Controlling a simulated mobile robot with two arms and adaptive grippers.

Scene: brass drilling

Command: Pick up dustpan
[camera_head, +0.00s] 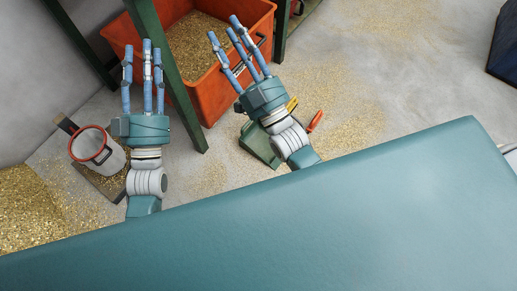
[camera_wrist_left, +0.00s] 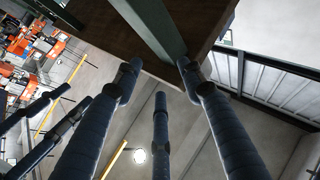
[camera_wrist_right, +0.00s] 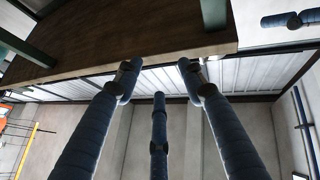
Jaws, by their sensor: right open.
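A green object that looks like the dustpan (camera_head: 257,143) lies on the floor, partly hidden under my right gripper and wrist. A yellow part (camera_head: 291,104) and an orange-red handle (camera_head: 315,121) show beside it; I cannot tell whether they belong to it. My right gripper (camera_head: 230,36) is above the floor, its fingers extended past the dustpan toward the orange bin, open and empty. My left gripper (camera_head: 145,58) is left of the dustpan, its fingers extended, open and empty. Both wrist views show empty fingers (camera_wrist_left: 158,80) (camera_wrist_right: 158,80) and not the dustpan.
An orange bin (camera_head: 228,95) of brass chips stands behind a green table leg (camera_head: 168,70). A white mug-like container (camera_head: 100,149) with a red rim stands at left. Brass chips (camera_head: 30,215) cover the floor at lower left. The floor at right (camera_head: 400,70) is mostly clear.

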